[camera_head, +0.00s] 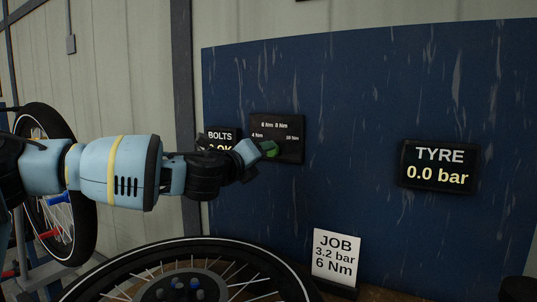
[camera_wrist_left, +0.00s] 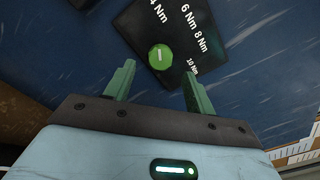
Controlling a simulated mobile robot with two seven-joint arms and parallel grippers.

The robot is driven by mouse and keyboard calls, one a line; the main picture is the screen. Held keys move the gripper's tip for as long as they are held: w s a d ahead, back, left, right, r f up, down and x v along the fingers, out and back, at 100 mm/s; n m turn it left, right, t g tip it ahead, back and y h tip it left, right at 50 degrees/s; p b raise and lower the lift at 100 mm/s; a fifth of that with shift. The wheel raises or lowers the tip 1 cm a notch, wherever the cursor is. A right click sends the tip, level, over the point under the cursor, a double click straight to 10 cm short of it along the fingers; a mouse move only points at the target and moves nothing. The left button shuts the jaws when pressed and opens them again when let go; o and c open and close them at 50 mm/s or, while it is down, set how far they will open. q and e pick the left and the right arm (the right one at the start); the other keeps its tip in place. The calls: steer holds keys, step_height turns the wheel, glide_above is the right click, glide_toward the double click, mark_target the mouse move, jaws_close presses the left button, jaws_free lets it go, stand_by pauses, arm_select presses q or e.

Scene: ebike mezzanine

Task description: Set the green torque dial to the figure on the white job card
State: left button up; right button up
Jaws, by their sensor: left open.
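The white job card (camera_head: 336,258) reads "JOB, 3.2 bar, 6 Nm". The green torque dial (camera_wrist_left: 160,56) is round with a short white mark, on a black panel (camera_head: 291,149) labelled 4, 6, 8 and 10 Nm. In the left wrist view the mark runs roughly along the line toward the 4 Nm label; its exact reading is hard to tell. My left gripper (camera_wrist_left: 154,75) is open, its two fingers apart just short of the dial, with nothing between the tips. In the head view my left gripper (camera_head: 259,150) partly hides the dial. My right gripper is not in view.
A "BOLTS" display (camera_head: 222,135) is partly covered by my left arm. A "TYRE" display (camera_head: 440,166) reads 0.0 bar on the blue board (camera_head: 350,110). A bicycle wheel (camera_head: 250,250) lies below my arm; another wheel (camera_head: 75,150) stands at left.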

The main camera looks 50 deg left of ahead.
arm_select(q)
steer(key=shift+x, duration=2.45)
steer(key=c, duration=1)
